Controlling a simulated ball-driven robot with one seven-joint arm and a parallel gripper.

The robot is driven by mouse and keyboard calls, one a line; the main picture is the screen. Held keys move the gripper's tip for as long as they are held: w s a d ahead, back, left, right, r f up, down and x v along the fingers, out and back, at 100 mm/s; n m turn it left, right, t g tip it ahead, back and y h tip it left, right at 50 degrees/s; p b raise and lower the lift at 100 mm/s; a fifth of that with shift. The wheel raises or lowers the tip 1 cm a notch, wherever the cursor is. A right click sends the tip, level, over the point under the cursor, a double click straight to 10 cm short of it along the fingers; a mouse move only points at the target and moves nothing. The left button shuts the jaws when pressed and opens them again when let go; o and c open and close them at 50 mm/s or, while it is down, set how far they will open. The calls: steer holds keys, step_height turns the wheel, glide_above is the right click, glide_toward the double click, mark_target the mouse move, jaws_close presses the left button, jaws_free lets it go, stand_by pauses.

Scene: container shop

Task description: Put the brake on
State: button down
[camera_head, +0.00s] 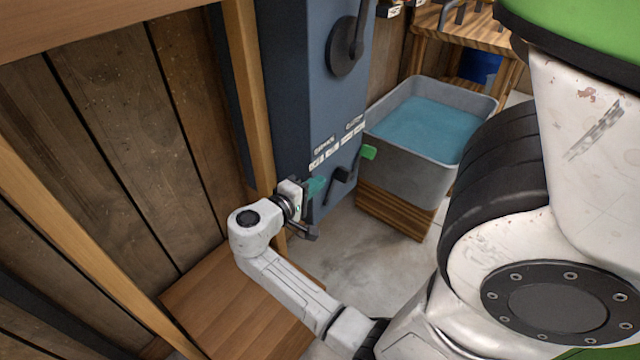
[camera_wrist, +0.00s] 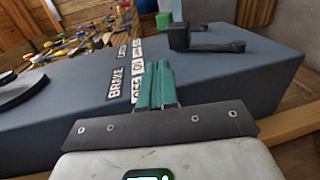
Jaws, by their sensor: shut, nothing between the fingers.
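A blue-grey cabinet (camera_head: 290,100) carries a BRAKE label (camera_wrist: 117,83) with OFF and ON plates beside it. A black lever (camera_head: 340,182) sticks out near the brake plates; it also shows in the wrist view (camera_wrist: 207,43), to the right of my fingers. Behind it is a green handle (camera_head: 369,152), near the second group of plates. My gripper (camera_head: 317,187) has teal fingers, shut with nothing between them. In the wrist view my gripper (camera_wrist: 155,80) is over the cabinet face, in front of the plates. It appears apart from the lever.
A black crank wheel (camera_head: 343,47) is higher on the cabinet. A grey tub of blue water (camera_head: 405,165) stands to its right on a wooden base. A wooden box (camera_head: 225,300) and plank wall (camera_head: 90,130) are on the left. Concrete floor lies between.

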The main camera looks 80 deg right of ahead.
steer(key=w+a+r, duration=0.3)
steer(key=a, duration=0.2)
steer(key=shift+w+a+r+p, duration=0.25)
steer(key=shift+a+r+p, duration=0.05)
steer(key=shift+r+p, duration=0.1)
steer(key=shift+f, duration=0.2)
steer(key=s+a+f+n+t+y, duration=0.1)
steer(key=a+f+n+t+y, duration=0.3)
steer(key=a+f+t+y, duration=0.65)
steer(key=s+a+f+n+y, duration=0.1)
steer(key=a+f+n+y, duration=0.2)
steer(key=a, duration=1)
step_height(320, 180, up, 12)
steer(key=m+p, duration=0.1)
steer(key=p, duration=1.1)
steer(key=shift+s+a+f+g+p, duration=0.2)
steer(key=shift+a+f+g+p, duration=0.05)
steer(key=shift+a+g+p, duration=0.2)
